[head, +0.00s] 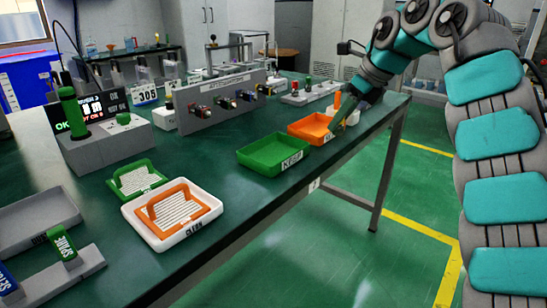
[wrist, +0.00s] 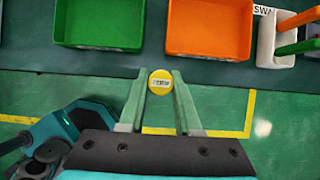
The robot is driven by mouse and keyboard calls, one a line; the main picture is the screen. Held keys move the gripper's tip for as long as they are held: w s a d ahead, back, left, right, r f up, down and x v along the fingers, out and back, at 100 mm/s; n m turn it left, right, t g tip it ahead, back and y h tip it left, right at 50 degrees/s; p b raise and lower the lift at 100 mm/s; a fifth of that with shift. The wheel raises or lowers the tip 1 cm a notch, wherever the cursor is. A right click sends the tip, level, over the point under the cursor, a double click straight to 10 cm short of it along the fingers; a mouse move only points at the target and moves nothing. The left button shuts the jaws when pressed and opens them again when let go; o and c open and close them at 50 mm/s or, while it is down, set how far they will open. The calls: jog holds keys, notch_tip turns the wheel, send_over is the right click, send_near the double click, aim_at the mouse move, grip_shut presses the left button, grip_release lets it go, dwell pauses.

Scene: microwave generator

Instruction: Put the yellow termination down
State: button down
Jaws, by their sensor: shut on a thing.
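The yellow termination (wrist: 160,82) is a round yellow piece with a small printed label, seen end-on in the wrist view. My gripper (wrist: 160,88) is shut on it, one green finger on each side. In the wrist view they appear just off the table's front edge, with green floor behind. In the head view my gripper (head: 340,122) is by the front edge near the orange tray; I cannot make out the termination there. The green tray (wrist: 100,44) and the orange tray (wrist: 208,52) lie ahead of my gripper, both looking empty.
A white holder (wrist: 267,42) with orange and green handles stands right of the orange tray. In the head view, a white tray (head: 165,242) labelled CLEAN holds an orange-framed rack. A grey panel with connectors (head: 215,105) stands behind the trays. Bare table (head: 210,160) lies left of the green tray.

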jog(key=shift+d+f, duration=0.15)
jog(key=shift+d, duration=0.1)
jog(key=b, duration=0.1)
send_over(270, 155)
jog(key=d, duration=0.1)
jog(key=shift+s+d+f, duration=0.15)
jog(key=shift+s+f, duration=0.2)
jog(key=shift+f, duration=0.35)
jog(key=shift+f+b, duration=1.55)
jog(key=shift+f, duration=0.25)
jog(key=shift+f, duration=0.1)
jog(key=shift+f+b, duration=0.6)
jog(key=shift+b, duration=0.05)
jog(key=c, duration=0.6)
grip_release()
